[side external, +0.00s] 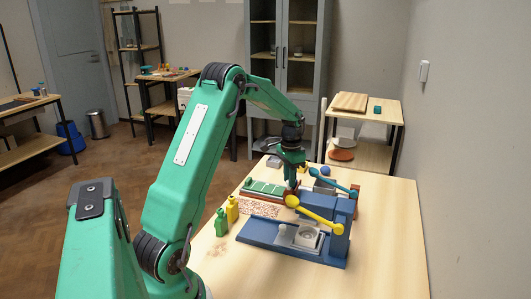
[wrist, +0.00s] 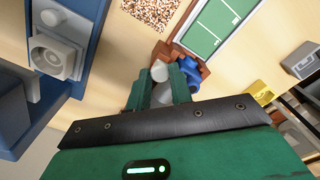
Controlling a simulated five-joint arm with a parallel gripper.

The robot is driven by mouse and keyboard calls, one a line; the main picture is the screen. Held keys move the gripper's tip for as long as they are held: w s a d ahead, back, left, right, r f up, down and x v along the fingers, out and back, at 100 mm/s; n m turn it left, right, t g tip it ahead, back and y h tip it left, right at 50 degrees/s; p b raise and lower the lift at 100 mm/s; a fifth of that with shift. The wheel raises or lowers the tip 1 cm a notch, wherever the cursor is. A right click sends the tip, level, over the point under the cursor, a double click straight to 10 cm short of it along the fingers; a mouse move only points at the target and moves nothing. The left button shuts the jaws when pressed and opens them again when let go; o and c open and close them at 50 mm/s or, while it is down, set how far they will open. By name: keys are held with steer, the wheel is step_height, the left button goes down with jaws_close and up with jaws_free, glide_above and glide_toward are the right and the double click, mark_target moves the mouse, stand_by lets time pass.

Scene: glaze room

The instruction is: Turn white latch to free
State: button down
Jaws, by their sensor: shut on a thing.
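The white latch (wrist: 160,72) shows in the wrist view as a pale rounded piece between my fingers, at the end of a red-brown frame (wrist: 204,71) that holds a green panel (wrist: 208,30). My gripper (wrist: 161,84) is shut on the latch. A blue part (wrist: 189,70) sits just right of the latch, by the frame. In the side view my gripper (side external: 291,187) points down at the right end of the frame with the green panel (side external: 264,187). The latch is hidden there, and its exact angle cannot be told.
A green bottle (side external: 221,223) and yellow bottle (side external: 232,209) stand left, near a speckled mat (side external: 259,207). The front right tabletop is clear.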

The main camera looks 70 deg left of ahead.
steer(key=shift+m, duration=0.5)
steer(key=m, duration=0.3)
steer(key=shift+m, duration=0.3)
steer(key=m, duration=1.3)
steer(key=shift+m, duration=0.3)
steer(key=c, duration=1.3)
jaws_free()
steer(key=shift+o, duration=0.2)
